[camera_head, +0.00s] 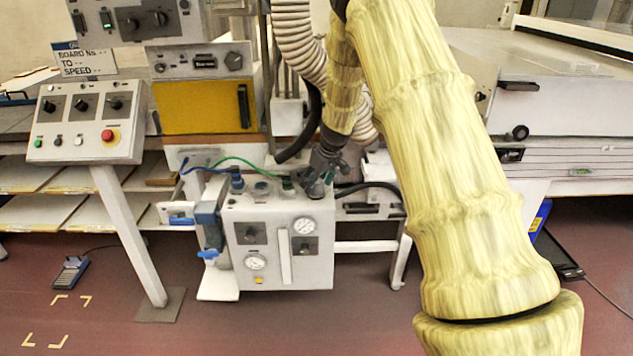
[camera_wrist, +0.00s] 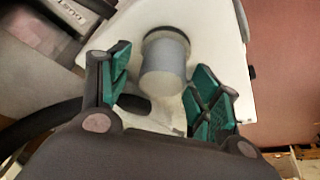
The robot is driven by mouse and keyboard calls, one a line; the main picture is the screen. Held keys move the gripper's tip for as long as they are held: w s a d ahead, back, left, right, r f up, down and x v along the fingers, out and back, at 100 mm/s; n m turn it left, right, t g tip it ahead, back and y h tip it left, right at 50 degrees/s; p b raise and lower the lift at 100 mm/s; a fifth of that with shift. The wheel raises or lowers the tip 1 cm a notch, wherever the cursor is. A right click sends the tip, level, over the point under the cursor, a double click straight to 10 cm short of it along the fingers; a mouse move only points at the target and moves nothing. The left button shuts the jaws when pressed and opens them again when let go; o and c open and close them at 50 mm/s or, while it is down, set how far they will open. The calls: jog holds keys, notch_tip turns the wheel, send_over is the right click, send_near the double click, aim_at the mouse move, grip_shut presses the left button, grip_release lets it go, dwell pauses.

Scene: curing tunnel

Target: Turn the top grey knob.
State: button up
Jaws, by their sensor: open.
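A grey cylindrical knob (camera_wrist: 165,64) stands out from a white surface in the wrist view. My gripper (camera_wrist: 163,88) is open, with one green-padded finger on each side of the knob. The knob lies between the fingers, with a visible gap to each pad. In the head view my gripper (camera_head: 318,180) points down at the right end of the top of a white pneumatic unit (camera_head: 285,273). I cannot make out the knob there, behind the fingers.
Blue and green hose fittings (camera_head: 237,183) stand left of my gripper on the unit's top. A dark hose (camera_head: 368,187) runs out to its right. A control panel (camera_head: 85,122) on a post stands left.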

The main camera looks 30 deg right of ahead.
jog(key=shift+a, duration=0.1)
jog(key=c, duration=1)
jog(key=shift+r+m+p, duration=0.1)
jog(key=shift+m+p, duration=0.25)
jog(key=shift+m, duration=0.05)
